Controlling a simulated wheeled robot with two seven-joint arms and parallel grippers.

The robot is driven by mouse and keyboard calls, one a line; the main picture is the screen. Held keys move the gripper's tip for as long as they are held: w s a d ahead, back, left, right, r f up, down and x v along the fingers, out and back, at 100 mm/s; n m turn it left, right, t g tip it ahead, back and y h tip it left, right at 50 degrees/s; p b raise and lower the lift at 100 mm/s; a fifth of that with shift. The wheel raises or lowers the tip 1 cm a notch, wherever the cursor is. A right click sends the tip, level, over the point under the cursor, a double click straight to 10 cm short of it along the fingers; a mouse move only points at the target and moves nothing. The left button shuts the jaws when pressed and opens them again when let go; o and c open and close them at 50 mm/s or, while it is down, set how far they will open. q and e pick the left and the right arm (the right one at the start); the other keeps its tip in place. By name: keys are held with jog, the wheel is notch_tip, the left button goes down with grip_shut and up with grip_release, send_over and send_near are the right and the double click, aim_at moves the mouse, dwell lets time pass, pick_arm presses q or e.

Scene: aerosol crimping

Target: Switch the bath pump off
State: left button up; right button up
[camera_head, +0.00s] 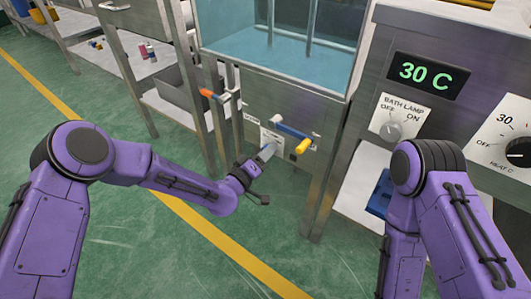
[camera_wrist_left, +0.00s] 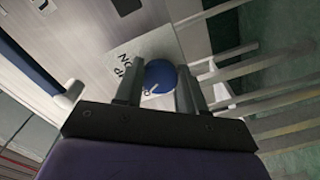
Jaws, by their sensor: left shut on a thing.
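The bath pump switch is a round blue knob (camera_wrist_left: 160,73) on a white label plate (camera_wrist_left: 150,46), seen in the left wrist view. A light pointer mark shows on the knob's near edge; which word it points to I cannot tell. The label's lettering is upside down there and partly covered. My left gripper (camera_wrist_left: 158,92) is shut on the knob, one finger on each side. In the head view my left gripper (camera_head: 265,154) reaches the label plate (camera_head: 270,139) on the steel cabinet front and hides the knob. My right gripper is out of view.
Right of the label, a blue bar (camera_head: 293,131) and a yellow-ended handle (camera_head: 302,147) stick out. An orange-handled valve (camera_head: 208,93) is at the left. A water tank (camera_head: 275,48) is above. The control panel at right has a bath lamp knob (camera_head: 390,131) and a 30 C display (camera_head: 427,75).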

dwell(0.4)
pick_arm(q)
jog(key=o, duration=1.1)
jog(key=shift+c, duration=0.2)
jog(key=p+v, duration=0.3)
jog(key=v, duration=0.7)
jog(key=shift+s+a, duration=0.2)
